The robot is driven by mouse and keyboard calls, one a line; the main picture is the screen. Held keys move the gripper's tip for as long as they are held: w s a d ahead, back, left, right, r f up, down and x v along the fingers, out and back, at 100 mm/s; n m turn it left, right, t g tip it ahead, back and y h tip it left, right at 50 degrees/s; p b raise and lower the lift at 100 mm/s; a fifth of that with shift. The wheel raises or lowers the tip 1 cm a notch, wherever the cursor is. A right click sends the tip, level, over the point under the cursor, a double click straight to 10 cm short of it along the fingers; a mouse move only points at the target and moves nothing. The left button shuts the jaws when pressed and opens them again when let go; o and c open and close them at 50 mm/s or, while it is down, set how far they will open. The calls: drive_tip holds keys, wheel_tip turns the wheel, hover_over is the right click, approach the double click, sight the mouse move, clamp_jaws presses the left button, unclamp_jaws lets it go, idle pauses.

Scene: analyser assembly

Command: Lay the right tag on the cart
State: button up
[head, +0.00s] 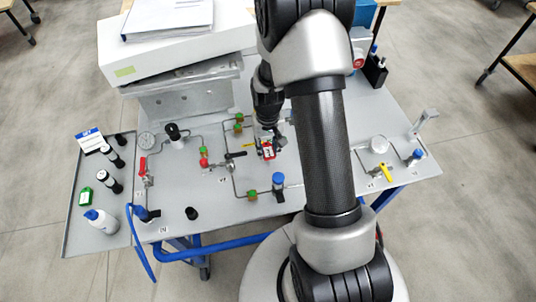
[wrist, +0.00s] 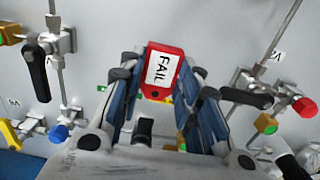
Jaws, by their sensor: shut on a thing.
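My gripper (wrist: 162,92) is shut on a red tag (wrist: 162,72) with a white label reading FAIL, held between its fingertips. In the head view the red tag (head: 268,151) shows at my gripper (head: 272,142), over the middle of the grey panel of the blue-framed cart (head: 320,206). Whether the tag touches anything below is not clear. A blue and white tag (head: 89,140) and a green tag (head: 86,197) are on the grey side tray (head: 84,240) at the left.
Valves, pipes and a round gauge (head: 146,140) stand on the panel around my gripper. A white box (head: 175,48) is at the back left. Bottles, including a white one with a blue cap (head: 101,221), stand on the tray. The panel's front middle has some bare room.

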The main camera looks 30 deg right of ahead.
drive_tip(key=shift+f+b, duration=0.5)
drive_tip(key=shift+f, duration=1.4)
drive_tip(key=shift+f, duration=0.1)
drive_tip(key=o, duration=0.9)
drive_tip(key=shift+c, duration=0.2)
wheel_tip(320, 180, up, 12)
drive_tip(key=p, duration=0.3)
drive_tip(key=shift+p, duration=0.4)
wheel_tip(320, 180, up, 10)
drive_tip(key=t, duration=0.1)
hover_over(268, 150)
drive_tip(key=s+a, duration=0.1)
drive_tip(key=a, duration=0.2)
drive_tip(key=s+a+r+n+t, duration=0.2)
drive_tip(key=s+a+r, duration=0.4)
drive_tip(key=s+r, duration=0.45)
drive_tip(key=s+a+r+n+t, duration=0.1)
drive_tip(key=s+a+r, duration=0.1)
drive_tip(key=s+r, duration=0.3)
drive_tip(key=shift+s+a+t, duration=0.3)
drive_tip(key=shift+s, duration=1.4)
